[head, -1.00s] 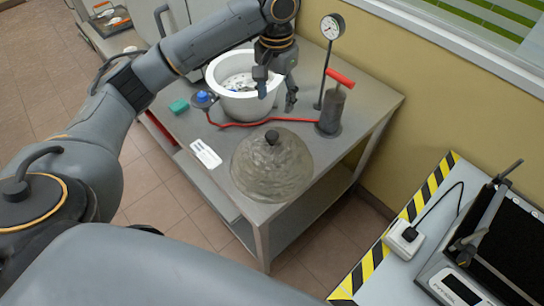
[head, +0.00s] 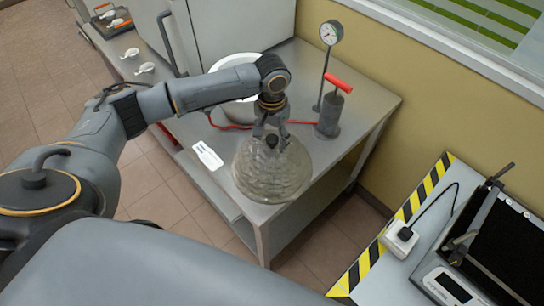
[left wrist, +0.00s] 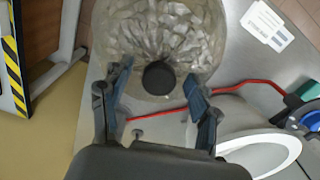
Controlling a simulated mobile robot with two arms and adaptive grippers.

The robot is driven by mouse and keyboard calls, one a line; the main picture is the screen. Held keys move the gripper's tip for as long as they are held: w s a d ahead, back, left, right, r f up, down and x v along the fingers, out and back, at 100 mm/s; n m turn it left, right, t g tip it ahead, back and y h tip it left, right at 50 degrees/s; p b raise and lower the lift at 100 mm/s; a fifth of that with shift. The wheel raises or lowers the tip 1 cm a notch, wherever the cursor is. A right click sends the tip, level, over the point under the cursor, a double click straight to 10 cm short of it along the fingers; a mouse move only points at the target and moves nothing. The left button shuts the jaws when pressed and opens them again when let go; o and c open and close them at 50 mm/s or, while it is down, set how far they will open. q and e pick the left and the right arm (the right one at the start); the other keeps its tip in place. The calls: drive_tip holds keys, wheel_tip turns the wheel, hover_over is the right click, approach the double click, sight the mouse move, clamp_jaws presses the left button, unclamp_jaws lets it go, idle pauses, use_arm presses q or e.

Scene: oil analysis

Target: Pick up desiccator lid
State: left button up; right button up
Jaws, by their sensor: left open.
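The desiccator lid (head: 272,173) is a clear glass dome with a dark knob (head: 271,138), resting on the metal table near its front corner. The lid also shows in the left wrist view (left wrist: 150,35), with its knob (left wrist: 160,78) near the centre. My left gripper (head: 270,138) is open at the top of the lid. In the left wrist view its fingers (left wrist: 158,84) stand apart on either side of the knob, with visible gaps. The white desiccator bowl (head: 238,108) stands behind, partly hidden by my left arm. My right gripper is not in view.
A hand pump with a red handle (head: 329,118) and a pressure gauge (head: 331,33) stand at the back right of the metal table (head: 358,105). A red hose (left wrist: 225,89) runs across the table. A white label card (head: 207,155) lies left of the lid.

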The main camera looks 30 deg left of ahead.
use_arm(q)
drive_tip(key=shift+f, duration=0.3)
clamp_jaws()
drive_tip(key=shift+w+r, duration=0.1)
drive_tip(key=shift+r, duration=0.15)
